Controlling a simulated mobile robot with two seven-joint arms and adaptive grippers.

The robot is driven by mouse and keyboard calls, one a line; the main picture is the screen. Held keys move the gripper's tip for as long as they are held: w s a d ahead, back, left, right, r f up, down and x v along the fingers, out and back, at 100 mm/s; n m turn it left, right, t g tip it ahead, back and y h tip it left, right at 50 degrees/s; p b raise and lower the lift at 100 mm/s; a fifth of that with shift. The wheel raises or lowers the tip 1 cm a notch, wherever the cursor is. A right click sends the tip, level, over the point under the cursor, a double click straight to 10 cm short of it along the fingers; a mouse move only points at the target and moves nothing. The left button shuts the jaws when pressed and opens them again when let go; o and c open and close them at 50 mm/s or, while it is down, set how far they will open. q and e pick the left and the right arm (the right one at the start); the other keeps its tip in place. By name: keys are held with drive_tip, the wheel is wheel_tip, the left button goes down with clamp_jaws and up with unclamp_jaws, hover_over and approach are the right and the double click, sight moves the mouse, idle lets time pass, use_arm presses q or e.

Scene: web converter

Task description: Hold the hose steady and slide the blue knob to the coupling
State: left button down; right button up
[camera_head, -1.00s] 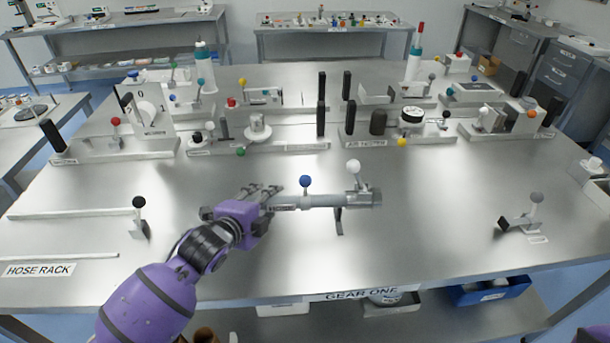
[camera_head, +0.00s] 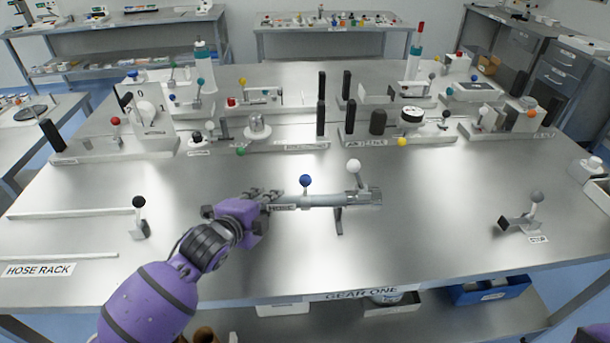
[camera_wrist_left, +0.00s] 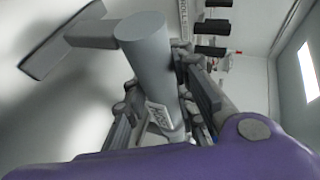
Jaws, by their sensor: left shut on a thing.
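The grey hose (camera_head: 325,200) lies level above the middle of the table, with a label near its left end. The blue knob (camera_head: 305,181) stands up on it, left of the coupling (camera_head: 366,197), which carries a white knob (camera_head: 354,166). My left gripper (camera_head: 268,199) is shut on the hose's left end. In the left wrist view the left gripper's fingers (camera_wrist_left: 160,115) lie on both sides of the hose (camera_wrist_left: 150,60). My right gripper is not in view.
A dark post (camera_head: 339,221) stands under the hose near the coupling. A stand with a grey knob (camera_head: 537,197) is at the right, and one with a black knob (camera_head: 139,202) at the left. Fixtures line the back. The table front is mostly clear.

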use_arm(q)
drive_tip(key=shift+r, duration=0.15)
drive_tip(key=shift+s+f, duration=0.1)
drive_tip(key=shift+f, duration=0.45)
